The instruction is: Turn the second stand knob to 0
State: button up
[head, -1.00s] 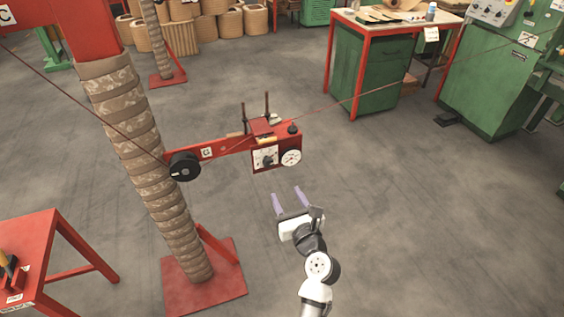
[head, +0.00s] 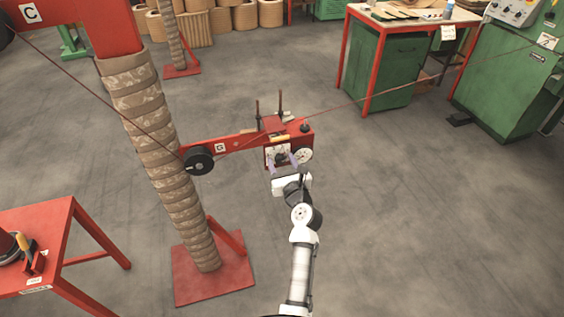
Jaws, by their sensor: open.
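The stand (head: 187,205) is a wrapped post with a red arm (head: 240,143) marked G reaching to the right. At the arm's end is a red box with a white panel that carries a dark knob (head: 281,158). My gripper (head: 282,162) is open in front of this panel. Its two pale purple fingers lie to either side of the knob in the head view. Whether they touch it cannot be told. The gripper hides the panel's lower part, and the knob's setting cannot be read.
A round white gauge (head: 305,156) sits just right of the panel. A black pulley (head: 199,160) is on the arm, and a thin cord runs across to a green machine (head: 509,85). A red table (head: 38,240) stands at the left. The floor around my arm is clear.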

jog(key=c, duration=0.9)
